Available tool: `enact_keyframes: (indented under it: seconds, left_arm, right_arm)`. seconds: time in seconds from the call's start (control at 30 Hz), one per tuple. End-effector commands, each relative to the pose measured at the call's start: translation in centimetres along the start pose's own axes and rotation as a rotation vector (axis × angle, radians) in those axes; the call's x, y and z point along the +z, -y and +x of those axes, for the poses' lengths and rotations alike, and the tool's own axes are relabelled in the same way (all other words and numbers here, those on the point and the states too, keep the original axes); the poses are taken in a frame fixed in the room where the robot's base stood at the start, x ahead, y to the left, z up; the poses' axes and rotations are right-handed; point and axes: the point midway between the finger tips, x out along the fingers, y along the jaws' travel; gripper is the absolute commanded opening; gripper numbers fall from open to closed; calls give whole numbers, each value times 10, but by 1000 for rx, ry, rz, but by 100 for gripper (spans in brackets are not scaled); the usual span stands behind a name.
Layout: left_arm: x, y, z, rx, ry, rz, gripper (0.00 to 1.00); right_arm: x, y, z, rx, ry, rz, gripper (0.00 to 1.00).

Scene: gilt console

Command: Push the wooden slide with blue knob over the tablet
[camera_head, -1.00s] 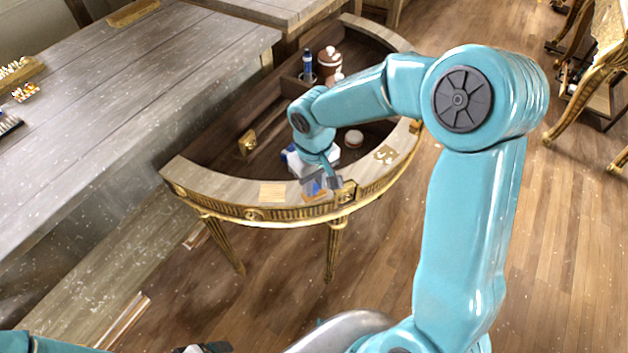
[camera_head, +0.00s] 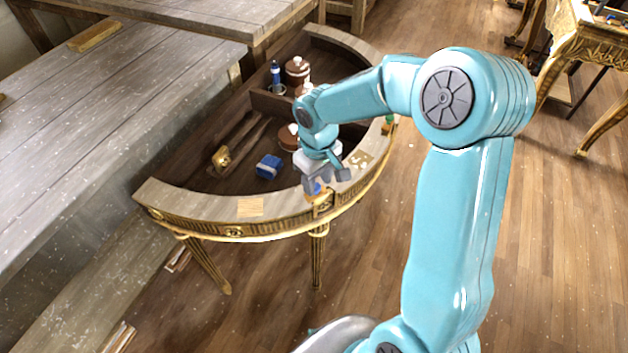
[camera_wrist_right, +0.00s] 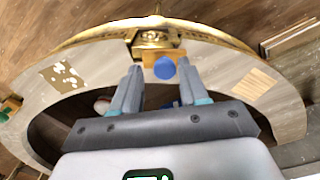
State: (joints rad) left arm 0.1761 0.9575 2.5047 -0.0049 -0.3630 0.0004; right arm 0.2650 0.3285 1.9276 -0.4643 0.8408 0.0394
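The wooden slide (camera_wrist_right: 165,57) is a small orange-brown block with a round blue knob (camera_wrist_right: 165,68), at the outer rim of the half-round console. It shows partly under my right gripper in the head view (camera_head: 318,195). In the wrist view it sits against the gilt block (camera_wrist_right: 150,40) at the middle of the frieze, probably the tablet, and partly covers it. My right gripper (camera_wrist_right: 152,75) points down at the rim with its fingers apart, the knob between and just beyond the tips. I cannot tell whether a finger touches it. My left gripper is out of view.
A pale wooden plate (camera_head: 250,206) and a gold-flecked plate (camera_head: 360,160) lie on the console rim (camera_head: 190,203) either side. Inside the recess are a blue box (camera_head: 268,167), a gilt piece (camera_head: 221,158), a blue bottle (camera_head: 275,73) and brown pots (camera_head: 297,70). A grey table (camera_head: 110,110) stands left.

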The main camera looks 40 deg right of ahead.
Motion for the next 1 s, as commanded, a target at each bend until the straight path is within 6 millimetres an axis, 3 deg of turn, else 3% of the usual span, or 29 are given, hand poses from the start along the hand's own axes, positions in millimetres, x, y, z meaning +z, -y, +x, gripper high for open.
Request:
enact_keyframes:
  seconds: [0.3, 0.43, 0.8, 1.0]
  left_arm:
    - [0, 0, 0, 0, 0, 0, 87]
    - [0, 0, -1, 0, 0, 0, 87]
    - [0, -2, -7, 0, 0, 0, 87]
    - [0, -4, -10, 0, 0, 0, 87]
  right_arm:
    - [0, 1, 0, -3, 2, 0, 52]
    - [0, 1, -12, -2, 0, 1, 52]
    - [-1, 1, -105, -2, -4, 0, 52]
    - [0, 0, -145, -3, -2, 0, 52]
